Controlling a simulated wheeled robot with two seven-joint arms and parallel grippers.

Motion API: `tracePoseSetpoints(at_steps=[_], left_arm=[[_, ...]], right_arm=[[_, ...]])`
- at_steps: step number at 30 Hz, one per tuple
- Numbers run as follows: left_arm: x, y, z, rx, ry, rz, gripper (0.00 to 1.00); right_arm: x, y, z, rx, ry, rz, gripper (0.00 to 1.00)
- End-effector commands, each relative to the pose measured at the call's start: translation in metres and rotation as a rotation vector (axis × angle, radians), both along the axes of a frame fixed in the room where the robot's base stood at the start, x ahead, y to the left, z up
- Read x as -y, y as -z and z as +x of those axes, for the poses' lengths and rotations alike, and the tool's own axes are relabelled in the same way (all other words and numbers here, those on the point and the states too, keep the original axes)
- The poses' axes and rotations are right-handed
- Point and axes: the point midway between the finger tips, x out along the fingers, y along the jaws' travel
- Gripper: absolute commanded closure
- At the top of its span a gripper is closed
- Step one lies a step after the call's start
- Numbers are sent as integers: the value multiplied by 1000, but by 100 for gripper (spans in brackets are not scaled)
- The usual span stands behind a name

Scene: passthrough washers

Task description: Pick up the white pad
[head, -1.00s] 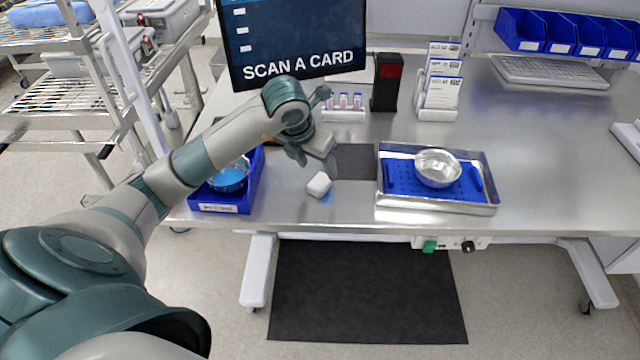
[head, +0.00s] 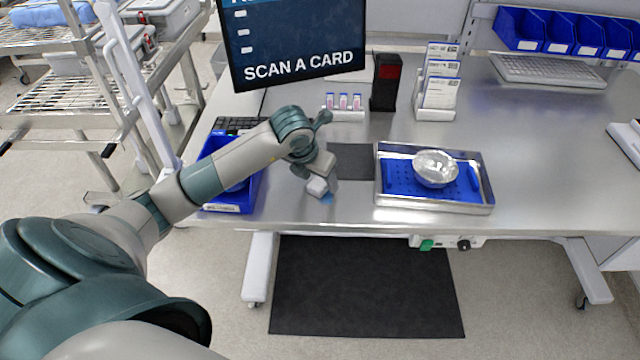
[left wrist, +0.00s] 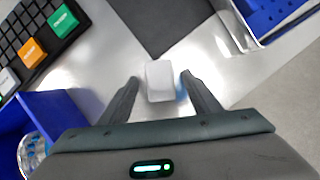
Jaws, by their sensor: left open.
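The white pad (head: 317,187) lies on the steel table near its front edge, left of the metal tray. It also shows in the left wrist view (left wrist: 160,81), with a bit of blue at its right side. My left gripper (head: 312,178) is low over the pad, partly covering it in the head view. In the left wrist view my left gripper (left wrist: 158,84) is open, with one finger on either side of the pad. I cannot tell whether the fingers touch it. My right gripper is not in view.
A blue bin (head: 245,190) stands left of the pad. A metal tray (head: 485,207) with a blue mat and silver bowl (head: 436,168) stands to the right. A dark mat (head: 352,160) lies just behind. A screen (head: 290,40) rises at the back.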

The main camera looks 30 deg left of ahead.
Motion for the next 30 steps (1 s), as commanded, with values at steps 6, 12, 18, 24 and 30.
tracePoseSetpoints(at_steps=[6,12,18,24,30], left_arm=[[0,0,0,0,0,0,64],[0,0,0,0,0,0,87],[0,-1,0,1,0,0,87],[0,-7,1,2,-1,1,87],[-1,-28,2,5,0,1,87]], right_arm=[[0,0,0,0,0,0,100],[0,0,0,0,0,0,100],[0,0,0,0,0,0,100],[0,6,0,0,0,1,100],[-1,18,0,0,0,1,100]])
